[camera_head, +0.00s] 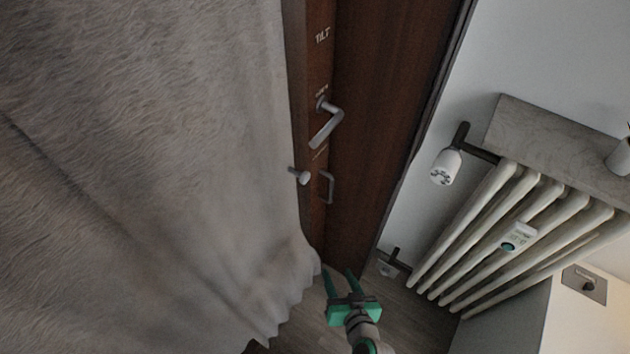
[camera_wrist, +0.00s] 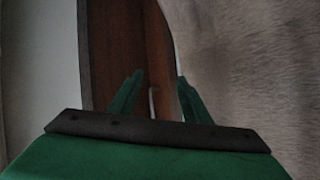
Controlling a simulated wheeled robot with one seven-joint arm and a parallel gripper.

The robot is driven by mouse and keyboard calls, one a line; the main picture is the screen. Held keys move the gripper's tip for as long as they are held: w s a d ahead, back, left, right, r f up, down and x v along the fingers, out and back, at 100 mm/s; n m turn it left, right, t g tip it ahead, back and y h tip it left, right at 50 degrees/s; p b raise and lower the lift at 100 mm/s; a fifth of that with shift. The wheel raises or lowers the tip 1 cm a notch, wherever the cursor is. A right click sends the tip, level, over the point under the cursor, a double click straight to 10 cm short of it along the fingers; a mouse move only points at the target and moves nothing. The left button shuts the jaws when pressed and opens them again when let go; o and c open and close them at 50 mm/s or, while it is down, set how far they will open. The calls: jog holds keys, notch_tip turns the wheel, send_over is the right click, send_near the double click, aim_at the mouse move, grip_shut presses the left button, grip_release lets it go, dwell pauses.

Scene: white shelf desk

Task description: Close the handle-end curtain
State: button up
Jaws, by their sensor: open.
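A grey-beige fabric curtain (camera_head: 150,150) fills the left of the head view, hanging in folds with a wavy lower edge. It covers the right side of the wrist view (camera_wrist: 250,70). Its right edge runs beside a dark brown wooden door (camera_head: 375,90), leaving the lever handle (camera_head: 327,125) and a lower pull handle (camera_head: 328,187) uncovered. My green gripper (camera_head: 339,272) is open and empty, low in front of the door, just right of the curtain's lower corner. Its fingers (camera_wrist: 159,80) show no fabric between them in the wrist view.
A white radiator (camera_head: 520,235) with a valve knob (camera_head: 444,168) and a small display stands to the right, under a grey ledge (camera_head: 550,140). A wall plate (camera_head: 584,284) is at far right. Some floor (camera_head: 420,320) shows clear between door and radiator.

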jog(key=w+r+n+y, duration=0.2)
jog(key=w+r+y, duration=0.1)
jog(key=w+r, duration=0.25)
jog(key=n+g+y, duration=0.1)
jog(key=n+y, duration=0.8)
send_near(307, 178)
jog(key=x, duration=0.7)
jog(key=shift+w+a, duration=0.25)
jog(key=shift+a, duration=0.05)
jog(key=shift+c, duration=0.4)
grip_shut()
jog(key=shift+w+d, duration=0.65)
jog(key=shift+w, duration=0.2)
jog(key=shift+w+d, duration=0.65)
jog(key=shift+w, duration=0.25)
jog(key=shift+o, duration=0.4)
grip_release()
